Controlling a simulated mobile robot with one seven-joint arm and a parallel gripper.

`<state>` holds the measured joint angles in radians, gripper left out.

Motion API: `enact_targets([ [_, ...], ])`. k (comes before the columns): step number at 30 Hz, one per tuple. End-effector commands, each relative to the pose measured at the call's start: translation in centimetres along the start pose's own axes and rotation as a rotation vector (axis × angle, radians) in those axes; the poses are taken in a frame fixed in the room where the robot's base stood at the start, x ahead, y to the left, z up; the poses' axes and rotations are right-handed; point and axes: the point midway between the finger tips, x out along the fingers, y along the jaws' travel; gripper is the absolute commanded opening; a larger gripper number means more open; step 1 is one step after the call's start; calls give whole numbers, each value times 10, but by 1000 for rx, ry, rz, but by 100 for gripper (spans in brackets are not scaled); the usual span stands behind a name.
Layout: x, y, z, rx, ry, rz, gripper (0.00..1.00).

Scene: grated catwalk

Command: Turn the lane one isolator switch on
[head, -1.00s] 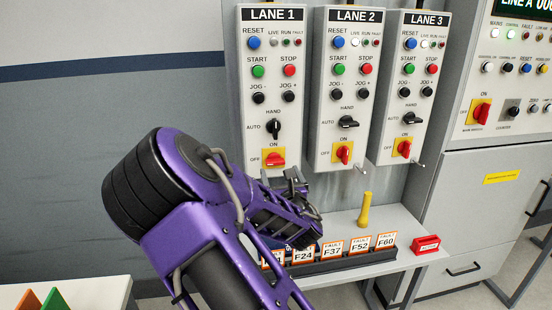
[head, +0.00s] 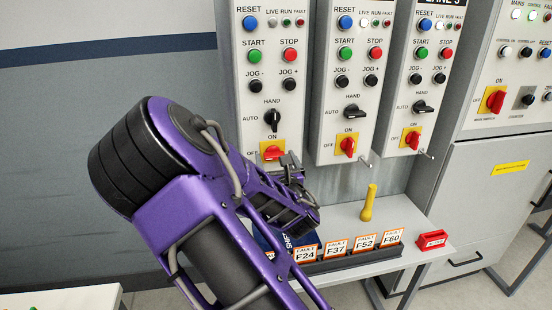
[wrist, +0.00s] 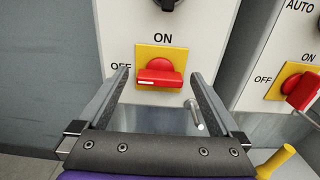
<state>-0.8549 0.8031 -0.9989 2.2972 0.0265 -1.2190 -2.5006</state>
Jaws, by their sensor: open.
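The lane one isolator switch (head: 272,152) is a red handle on a yellow plate, low on the left panel. In the wrist view its red handle (wrist: 160,79) lies horizontal, with its white mark at the left end, by OFF. ON is printed above the plate. My gripper (wrist: 160,74) is open and empty, its fingers to the left and right of the handle. I see no contact with the handle. In the head view my gripper (head: 290,161) is just below and right of the switch, its fingertips partly hard to make out.
Lane two's isolator (head: 347,146) and lane three's (head: 412,140) are to the right, with red handles closer to upright. A metal hook (wrist: 196,118) sticks out below lane one's plate. Below are a shelf with fault cards (head: 336,247) and a yellow handle (head: 369,203).

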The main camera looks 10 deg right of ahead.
Motion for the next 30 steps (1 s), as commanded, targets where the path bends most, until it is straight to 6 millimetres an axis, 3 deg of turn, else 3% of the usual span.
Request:
enact_targets([
  [2, 0, 0, 0, 0, 0, 0, 98],
  [15, 0, 0, 0, 0, 0, 0, 19],
  [30, 0, -1, -1, 133, -1, -1, 17],
])
